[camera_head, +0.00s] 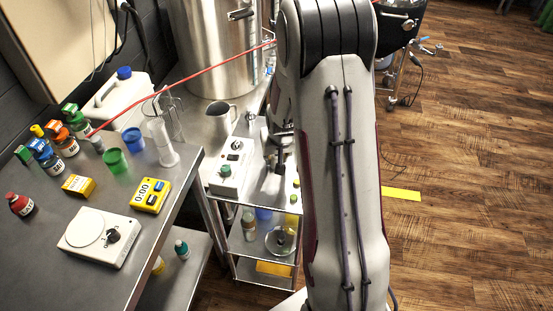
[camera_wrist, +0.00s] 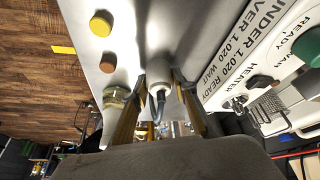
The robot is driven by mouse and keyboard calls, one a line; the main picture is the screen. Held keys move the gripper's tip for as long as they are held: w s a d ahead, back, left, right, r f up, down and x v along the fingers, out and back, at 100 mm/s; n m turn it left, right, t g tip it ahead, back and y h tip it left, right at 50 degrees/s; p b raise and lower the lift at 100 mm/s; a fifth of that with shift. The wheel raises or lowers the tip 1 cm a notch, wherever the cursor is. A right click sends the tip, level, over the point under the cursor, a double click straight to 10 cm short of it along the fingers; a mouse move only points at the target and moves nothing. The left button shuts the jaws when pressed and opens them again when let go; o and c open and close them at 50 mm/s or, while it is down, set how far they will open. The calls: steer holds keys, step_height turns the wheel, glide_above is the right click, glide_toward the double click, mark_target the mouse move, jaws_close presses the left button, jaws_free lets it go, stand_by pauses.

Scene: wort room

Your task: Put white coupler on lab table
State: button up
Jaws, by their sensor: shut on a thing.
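The white coupler (camera_wrist: 158,74) shows in the wrist view as a short pale cylinder with a dark, metallic lower part. My gripper (camera_wrist: 160,88) is shut on it, with one finger on each side. Their contact is partly hidden by the fingers. In the head view my gripper (camera_head: 277,152) is over the top of the steel cart, and the coupler cannot be made out clearly there. The lab table (camera_head: 40,242) is the steel table at the left, apart from my gripper.
The table bears a white scale (camera_head: 98,236), yellow timer (camera_head: 151,196), green cup (camera_head: 115,160), glass cylinder (camera_head: 163,142) and several bottles. A white control box (camera_head: 232,168) stands on the cart left of my gripper. A red hose (camera_head: 180,80) crosses above. The table's front left is bare.

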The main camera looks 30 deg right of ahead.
steer(key=shift+r, duration=0.1)
steer(key=shift+r, duration=4.95)
steer(key=shift+a, duration=0.15)
